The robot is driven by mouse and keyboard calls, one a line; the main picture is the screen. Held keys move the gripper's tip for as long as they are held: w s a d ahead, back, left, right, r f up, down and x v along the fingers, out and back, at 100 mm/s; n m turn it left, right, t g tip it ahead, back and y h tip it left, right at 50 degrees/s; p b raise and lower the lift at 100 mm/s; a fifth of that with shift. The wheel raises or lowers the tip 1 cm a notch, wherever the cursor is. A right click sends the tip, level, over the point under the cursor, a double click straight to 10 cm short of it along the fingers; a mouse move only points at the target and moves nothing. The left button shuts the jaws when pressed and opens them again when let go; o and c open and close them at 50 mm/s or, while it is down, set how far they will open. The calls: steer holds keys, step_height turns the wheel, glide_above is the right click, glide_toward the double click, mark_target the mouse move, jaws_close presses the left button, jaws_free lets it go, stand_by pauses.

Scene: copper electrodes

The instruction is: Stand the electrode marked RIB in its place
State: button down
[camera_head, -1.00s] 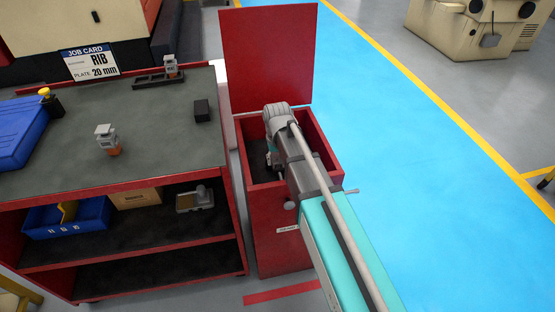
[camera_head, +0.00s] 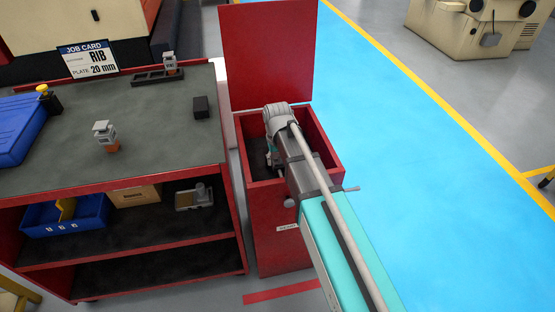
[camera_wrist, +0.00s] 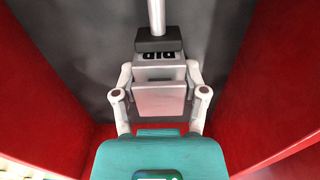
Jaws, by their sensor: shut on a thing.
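In the wrist view my gripper (camera_wrist: 161,75) is shut on a grey metal block, the holder of an electrode (camera_wrist: 160,98). Dark letters on its face are partly covered and look upside down, so I cannot read the mark surely. A dark block and a pale rod show beyond it. In the head view my gripper (camera_head: 271,155) is down inside the open red cabinet (camera_head: 335,165), its fingers mostly hidden. The job card (camera_head: 88,60) reads RIB, plate 20 mm. Another electrode (camera_head: 105,136) with a copper foot stands on the bench.
A dark rack (camera_head: 147,79) at the bench's back holds a small electrode (camera_head: 170,63). A black block (camera_head: 201,107) lies near the bench's right edge, a blue case (camera_head: 20,130) at its left. The cabinet's raised red lid (camera_head: 267,55) stands behind my arm. The cabinet walls are close on both sides.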

steer(key=shift+f+b, duration=0.35)
steer(key=shift+f, duration=0.05)
stand_by(0.4)
steer(key=shift+c, duration=0.2)
jaws_free()
steer(key=shift+r, duration=0.2)
step_height(320, 180, up, 14)
steer(key=p, duration=1.4)
stand_by(0.6)
